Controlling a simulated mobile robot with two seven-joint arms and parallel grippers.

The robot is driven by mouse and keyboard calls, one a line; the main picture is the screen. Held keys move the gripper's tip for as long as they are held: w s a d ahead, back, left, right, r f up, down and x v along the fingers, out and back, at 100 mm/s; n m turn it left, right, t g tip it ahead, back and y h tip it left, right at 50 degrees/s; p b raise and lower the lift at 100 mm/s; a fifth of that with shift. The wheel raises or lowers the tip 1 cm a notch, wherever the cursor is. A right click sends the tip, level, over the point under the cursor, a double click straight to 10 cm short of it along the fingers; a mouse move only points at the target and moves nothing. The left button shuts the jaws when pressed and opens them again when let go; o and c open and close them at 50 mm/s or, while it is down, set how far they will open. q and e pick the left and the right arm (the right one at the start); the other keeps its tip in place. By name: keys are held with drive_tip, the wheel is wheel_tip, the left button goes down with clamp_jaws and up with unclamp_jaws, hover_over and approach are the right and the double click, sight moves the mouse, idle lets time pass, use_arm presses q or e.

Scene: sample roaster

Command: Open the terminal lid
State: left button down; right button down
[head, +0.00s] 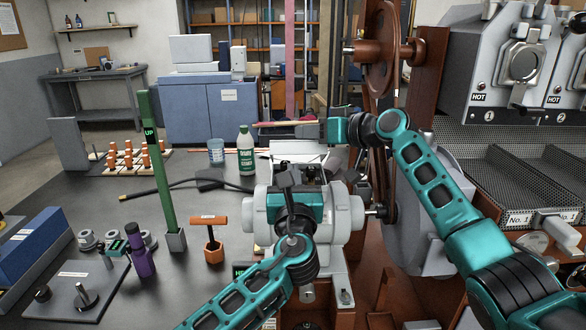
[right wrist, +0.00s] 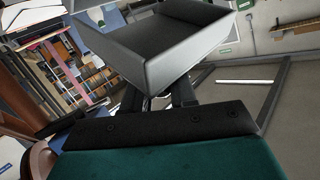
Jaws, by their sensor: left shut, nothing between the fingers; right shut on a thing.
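The grey motor (head: 258,215) stands in front of me with its terminal box on top. The pale terminal lid (head: 300,148) is raised at the back of that box, and dark parts show in the box below it. My right gripper (head: 306,132) comes in from the right and is shut on the lid's edge. In the right wrist view, the lid (right wrist: 165,55) is a grey hollow tray shape at the fingertips. My left gripper (head: 288,178) is shut and empty, over the front of the terminal box, hiding part of it. I cannot tell if it touches.
A green post (head: 157,165), an orange T-handled tool (head: 208,235), a purple bottle (head: 141,258) and a green-white bottle (head: 245,150) stand on the dark table. A black cable (head: 190,183) lies left of the motor. A brown pulley wheel (head: 377,45) and machine stand right.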

use_arm(q)
drive_tip(key=shift+w+r, duration=0.4)
drive_tip(key=shift+r, duration=0.2)
use_arm(e)
drive_tip(key=shift+r, duration=0.15)
